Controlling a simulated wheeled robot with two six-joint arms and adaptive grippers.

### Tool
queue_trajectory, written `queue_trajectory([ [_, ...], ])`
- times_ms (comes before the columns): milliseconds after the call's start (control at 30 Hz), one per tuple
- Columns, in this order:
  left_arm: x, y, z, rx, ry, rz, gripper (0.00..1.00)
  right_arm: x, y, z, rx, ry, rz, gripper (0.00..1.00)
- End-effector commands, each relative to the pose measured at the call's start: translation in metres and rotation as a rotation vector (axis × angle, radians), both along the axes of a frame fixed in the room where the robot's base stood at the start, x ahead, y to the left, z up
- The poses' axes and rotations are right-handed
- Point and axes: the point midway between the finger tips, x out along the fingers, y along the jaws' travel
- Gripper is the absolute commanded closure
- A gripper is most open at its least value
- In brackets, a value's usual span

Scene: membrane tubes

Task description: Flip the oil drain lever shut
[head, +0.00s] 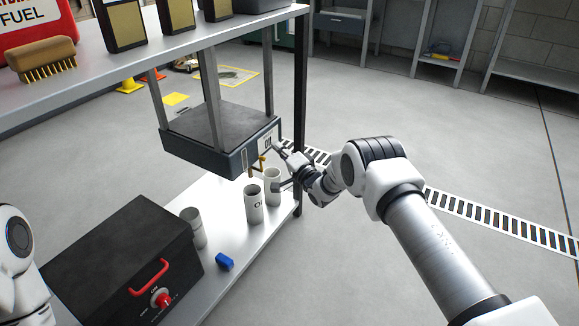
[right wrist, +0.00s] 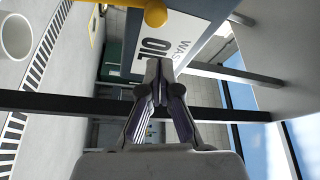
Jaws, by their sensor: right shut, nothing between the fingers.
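The waste oil tank (head: 205,150) is a dark grey box hung under the upper shelf, and its white OIL label shows in the right wrist view (right wrist: 190,30). My right gripper (head: 284,151) is shut and empty beside the tank's right front corner. In the right wrist view its fingertips (right wrist: 160,72) are together, apart from the lever. My left gripper is out of view.
White tubes (head: 253,205) stand on the lower shelf (head: 235,240) below the tank. A dark shelf post (head: 301,100) rises close to my right gripper.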

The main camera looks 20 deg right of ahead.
Motion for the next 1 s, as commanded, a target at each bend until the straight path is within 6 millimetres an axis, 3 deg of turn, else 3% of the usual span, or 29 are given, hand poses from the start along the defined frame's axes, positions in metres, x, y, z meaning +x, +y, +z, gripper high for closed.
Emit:
queue_trajectory([
  [33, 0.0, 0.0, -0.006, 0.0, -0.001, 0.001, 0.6, -0.008, 0.01, -0.01, 0.001, 0.011, 0.005, 1.0],
  [233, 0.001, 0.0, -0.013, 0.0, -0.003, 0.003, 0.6, -0.021, 0.026, -0.015, 0.0, 0.008, 0.002, 1.0],
  [1000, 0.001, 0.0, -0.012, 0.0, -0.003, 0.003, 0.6, -0.025, 0.032, -0.015, -0.046, -0.028, 0.002, 1.0],
])
